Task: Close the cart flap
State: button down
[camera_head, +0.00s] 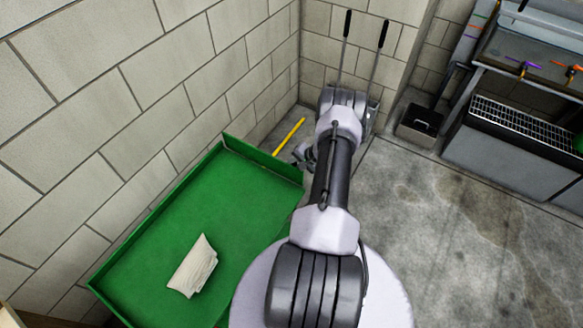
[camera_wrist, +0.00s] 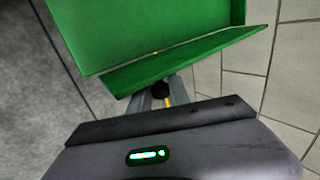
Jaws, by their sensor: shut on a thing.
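The green cart (camera_head: 190,235) stands along the block wall at the left in the head view. Its flap (camera_head: 262,160) is the panel at the far end; it also shows in the wrist view (camera_wrist: 180,66) as a green strip meeting the cart bed (camera_wrist: 150,25) at an angle. How far it is tilted I cannot tell exactly. My gripper (camera_head: 303,155) is at the outer side of the flap, partly hidden by my arm. In the wrist view my gripper (camera_wrist: 161,92) has its fingers close together at the flap's edge, shut on it; the exact contact is dark and small.
A pale sack-like item (camera_head: 193,266) lies on the cart bed. A yellow bar (camera_head: 290,136) lies past the flap. Two black-handled poles (camera_head: 362,48) lean in the wall corner. A black box (camera_head: 419,123) and grey bench (camera_head: 510,140) stand right. The concrete floor (camera_head: 455,235) is open.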

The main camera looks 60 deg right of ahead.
jog(key=shift+a+f, duration=0.1)
jog(key=c, duration=1.2)
grip_release()
jog(key=shift+w, duration=0.1)
jog(key=shift+c, duration=0.2)
jog(key=p+v, duration=0.5)
jog(key=v, duration=1.2)
jog(key=shift+r+p, duration=0.2)
jog(key=shift+p, duration=0.15)
